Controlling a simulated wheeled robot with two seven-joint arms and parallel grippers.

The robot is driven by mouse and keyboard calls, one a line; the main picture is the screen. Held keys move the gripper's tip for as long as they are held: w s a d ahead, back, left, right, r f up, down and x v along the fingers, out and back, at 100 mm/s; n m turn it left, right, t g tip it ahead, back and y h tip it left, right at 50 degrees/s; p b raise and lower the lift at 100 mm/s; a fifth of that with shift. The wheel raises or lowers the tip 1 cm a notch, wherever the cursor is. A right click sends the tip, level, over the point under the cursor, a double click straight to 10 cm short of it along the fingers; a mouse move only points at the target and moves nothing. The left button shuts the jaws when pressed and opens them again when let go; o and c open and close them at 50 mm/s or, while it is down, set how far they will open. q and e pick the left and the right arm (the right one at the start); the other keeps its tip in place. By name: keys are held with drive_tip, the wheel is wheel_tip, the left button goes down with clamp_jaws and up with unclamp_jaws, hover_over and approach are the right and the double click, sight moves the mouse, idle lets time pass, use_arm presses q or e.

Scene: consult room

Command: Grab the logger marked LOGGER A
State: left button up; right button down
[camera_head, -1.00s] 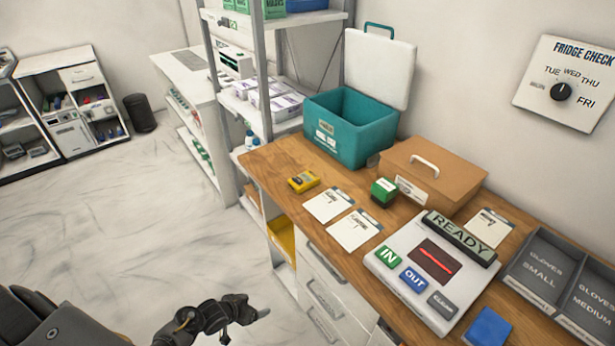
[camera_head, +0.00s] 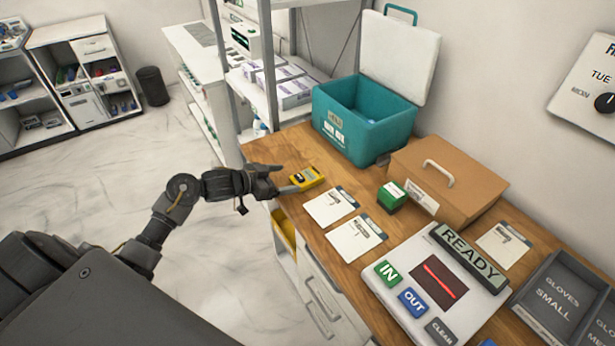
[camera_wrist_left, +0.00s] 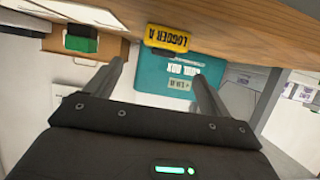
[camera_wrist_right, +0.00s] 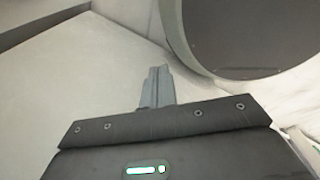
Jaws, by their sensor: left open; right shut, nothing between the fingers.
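The yellow logger (camera_head: 307,178) lies on the wooden desk near its left edge. In the left wrist view the logger (camera_wrist_left: 167,39) appears upside down and reads LOGGER A. My left gripper (camera_head: 285,180) is open at the desk's left edge, just left of the logger. In the left wrist view the logger stands ahead of the open fingers (camera_wrist_left: 155,80), roughly between them, with nothing held. My right gripper (camera_wrist_right: 158,85) shows only in the right wrist view, shut and empty, with a pale surface behind it.
The teal cool box (camera_head: 365,125) stands open behind the logger. A green block (camera_head: 392,195), a brown box (camera_head: 445,180), paper cards (camera_head: 331,205) and the READY panel (camera_head: 400,265) lie to the right. Free floor (camera_head: 90,190) lies left of the desk.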

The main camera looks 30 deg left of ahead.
sight(307, 176)
use_arm(q)
drive_tip(key=x, duration=0.3)
drive_tip(key=shift+w+f, duration=0.1)
drive_tip(key=shift+w, duration=0.15)
drive_tip(key=shift+w+d+f, duration=0.2)
drive_tip(key=shift+w+f, duration=0.1)
drive_tip(key=shift+w, duration=0.15)
drive_tip(key=shift+w+d+p, duration=0.1)
drive_tip(key=shift+d+p, duration=0.05)
drive_tip(key=shift+p, duration=0.25)
drive_tip(key=x, duration=0.2)
drive_tip(key=p+x, duration=0.1)
drive_tip(key=shift+w+d+f, duration=0.1)
drive_tip(key=shift+w+f, duration=0.15)
drive_tip(key=shift+f, duration=0.2)
drive_tip(key=shift+w+d+f, duration=0.2)
drive_tip(key=shift+w+f, duration=0.05)
drive_tip(key=shift+w, duration=0.15)
use_arm(e)
wheel_tip(307, 176, up, 2)
drive_tip(key=shift+s, duration=0.1)
use_arm(q)
drive_tip(key=shift+s, duration=0.1)
drive_tip(key=c, duration=1.2)
use_arm(e)
drive_tip(key=shift+w, duration=0.4)
